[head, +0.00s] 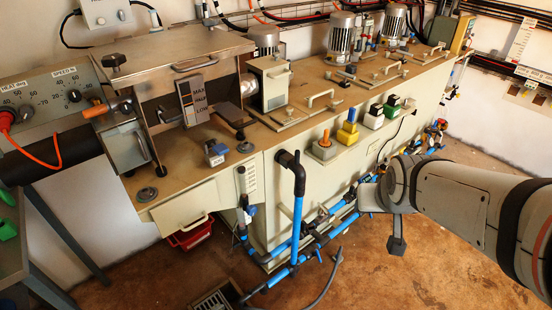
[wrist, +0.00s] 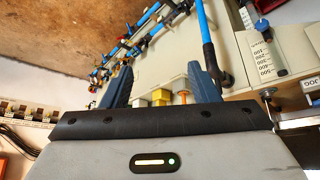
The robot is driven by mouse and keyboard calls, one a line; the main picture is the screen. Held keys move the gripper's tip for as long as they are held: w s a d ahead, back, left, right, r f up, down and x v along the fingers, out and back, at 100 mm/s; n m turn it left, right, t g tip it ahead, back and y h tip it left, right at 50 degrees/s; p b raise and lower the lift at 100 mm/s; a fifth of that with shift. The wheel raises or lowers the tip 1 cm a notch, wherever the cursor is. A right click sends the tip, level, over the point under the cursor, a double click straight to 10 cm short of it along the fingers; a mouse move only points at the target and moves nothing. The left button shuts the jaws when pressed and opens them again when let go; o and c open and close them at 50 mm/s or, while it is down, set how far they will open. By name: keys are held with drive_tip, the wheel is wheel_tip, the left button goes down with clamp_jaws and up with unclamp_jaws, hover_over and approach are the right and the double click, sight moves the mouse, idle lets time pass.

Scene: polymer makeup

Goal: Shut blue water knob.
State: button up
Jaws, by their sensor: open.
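Blue water pipes (head: 298,218) with dark fittings run down the front of the machine and along its foot. Small blue handles show on them, one on the low pipe (head: 319,256). A separate blue knob (head: 251,210) sits below the scale at the machine's corner; a blue knob by a scale also shows in the wrist view (wrist: 262,25). I cannot tell which is the water knob. My gripper (wrist: 162,78) is open and empty, its two dark fingers spread.
The machine bench carries yellow (head: 347,134), black and green blocks on its front ledge. A red bin (head: 191,234) sits under the left end, and a floor grate (head: 214,300) lies at the front. A loose dark hose curves by the pipes. The brown floor at lower right is mostly clear.

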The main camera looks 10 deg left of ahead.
drive_tip(key=w+a+f+n+t+y+b, duration=0.1)
drive_tip(key=w+a+f+t+b, duration=0.1)
drive_tip(key=w+a+f+b, duration=0.3)
drive_tip(key=w+a+f+n+t+y+b, duration=0.1)
drive_tip(key=w+a+f+b, duration=0.2)
drive_tip(key=f, duration=0.4)
drive_tip(key=n+t+y+b, duration=0.4)
drive_tip(key=y+b, duration=0.6)
drive_tip(key=b, duration=0.9)
approach(253, 213)
drive_tip(key=x, duration=0.2)
drive_tip(key=b+x, duration=0.1)
drive_tip(key=x, duration=0.6)
drive_tip(key=shift+w, duration=0.1)
drive_tip(key=shift+c, duration=0.5)
drive_tip(key=c, duration=0.7)
drive_tip(key=shift+a, duration=0.3)
drive_tip(key=shift+c, duration=0.8)
drive_tip(key=shift+d, duration=0.25)
